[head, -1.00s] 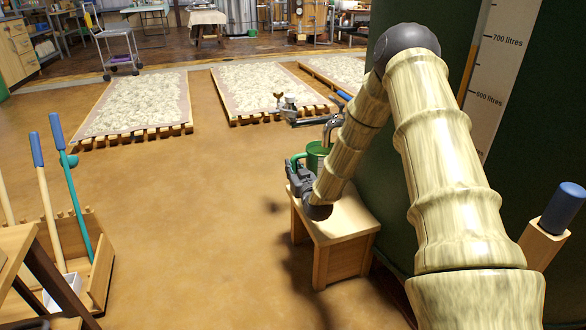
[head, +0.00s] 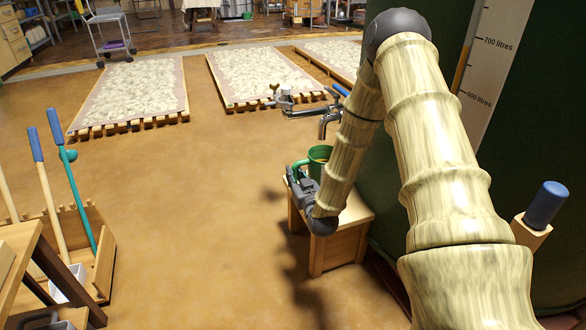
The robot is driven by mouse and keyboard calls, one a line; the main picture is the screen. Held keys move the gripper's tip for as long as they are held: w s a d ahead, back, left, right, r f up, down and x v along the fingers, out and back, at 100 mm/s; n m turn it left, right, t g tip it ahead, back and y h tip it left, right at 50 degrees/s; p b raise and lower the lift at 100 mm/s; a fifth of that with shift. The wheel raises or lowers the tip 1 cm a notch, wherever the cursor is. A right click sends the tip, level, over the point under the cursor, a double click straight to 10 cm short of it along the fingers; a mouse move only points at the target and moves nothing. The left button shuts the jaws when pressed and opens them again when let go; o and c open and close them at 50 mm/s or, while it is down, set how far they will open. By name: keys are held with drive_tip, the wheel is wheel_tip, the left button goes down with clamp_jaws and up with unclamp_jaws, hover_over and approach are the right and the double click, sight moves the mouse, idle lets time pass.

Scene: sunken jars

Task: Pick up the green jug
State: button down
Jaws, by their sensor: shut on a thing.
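The green jug (head: 320,153) is at the small wooden stool (head: 340,243) beside the big dark green tank. My gripper (head: 296,180) is shut on the jug at the handle side; the fingertips are small and partly hidden. I cannot tell whether the jug's base touches the stool.
A metal tap (head: 328,120) juts from the tank (head: 400,245) just above the jug. Pallets with pale mats (head: 130,95) lie behind. A wooden rack with long-handled tools (head: 95,260) stands at left. The floor between is clear.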

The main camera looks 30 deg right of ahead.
drive_tip(key=shift+a+r+p+v, duration=0.15)
drive_tip(key=shift+p+v, duration=0.15)
drive_tip(key=shift+v, duration=0.55)
drive_tip(key=shift+a+r+p+v, duration=0.15)
drive_tip(key=shift+p+v, duration=0.1)
drive_tip(key=shift+v, duration=0.6)
drive_tip(key=shift+a+p+v, duration=0.15)
drive_tip(key=shift+p+v, duration=0.15)
drive_tip(key=shift+v, duration=0.55)
drive_tip(key=c, duration=1.9)
unclamp_jaws()
clamp_jaws()
